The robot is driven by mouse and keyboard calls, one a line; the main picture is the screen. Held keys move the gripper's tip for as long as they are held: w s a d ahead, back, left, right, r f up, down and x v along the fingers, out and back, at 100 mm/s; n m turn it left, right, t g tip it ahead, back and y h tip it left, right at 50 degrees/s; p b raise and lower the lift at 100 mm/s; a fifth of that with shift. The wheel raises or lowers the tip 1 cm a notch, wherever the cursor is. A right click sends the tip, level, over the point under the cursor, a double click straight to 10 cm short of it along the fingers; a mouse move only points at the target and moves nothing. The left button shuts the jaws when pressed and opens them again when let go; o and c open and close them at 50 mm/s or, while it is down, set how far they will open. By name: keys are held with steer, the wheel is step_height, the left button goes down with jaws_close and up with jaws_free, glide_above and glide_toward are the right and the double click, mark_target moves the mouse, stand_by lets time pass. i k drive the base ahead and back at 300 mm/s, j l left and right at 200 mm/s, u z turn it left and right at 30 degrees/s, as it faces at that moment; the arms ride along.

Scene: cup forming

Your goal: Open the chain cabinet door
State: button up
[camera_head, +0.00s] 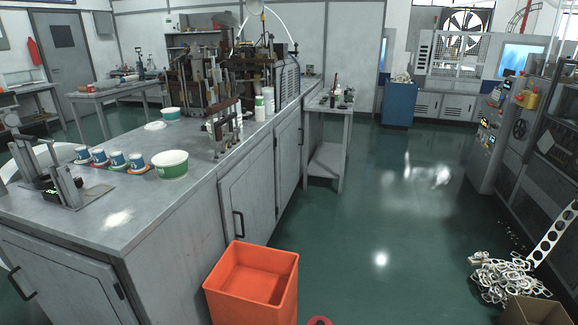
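No door here is marked as the chain cabinet door, so I cannot tell which one it is. The long grey metal bench has several cabinet doors beneath its top. One grey door (250,192) on its right side is shut and has a dark vertical handle (238,225) at its lower left. Another side door (288,160) farther back also looks shut. On the near end, a wide grey door (65,285) looks shut, with a dark handle (19,283) at its left. My gripper is not in view.
An orange bin (252,285) stands on the floor close to the near side door. A small side table (328,135) stands beyond. The green floor between is open.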

mark_target(287, 134)
steer(key=i+l+z, duration=0.5)
steer(key=i+z, duration=0.2)
steer(key=i, duration=0.2)
steer(key=i+l, duration=0.1)
steer(key=i, duration=0.6)
steer(key=i+l, duration=0.1)
steer(key=i, duration=0.65)
steer(key=i+u, duration=0.3)
steer(key=i, duration=0.65)
steer(key=i+l+u, duration=0.1)
steer(key=i+u, duration=0.2)
steer(key=i, duration=0.65)
steer(key=i+j, duration=0.15)
steer(key=i, duration=0.25)
steer(key=i+j, duration=0.2)
steer(key=i, duration=0.2)
steer(key=i+j, duration=0.15)
steer(key=i, duration=0.25)
steer(key=i+j, duration=0.15)
steer(key=i, duration=0.25)
steer(key=i+j+z, duration=0.35)
steer(key=i+j, duration=0.2)
steer(key=j, duration=0.1)
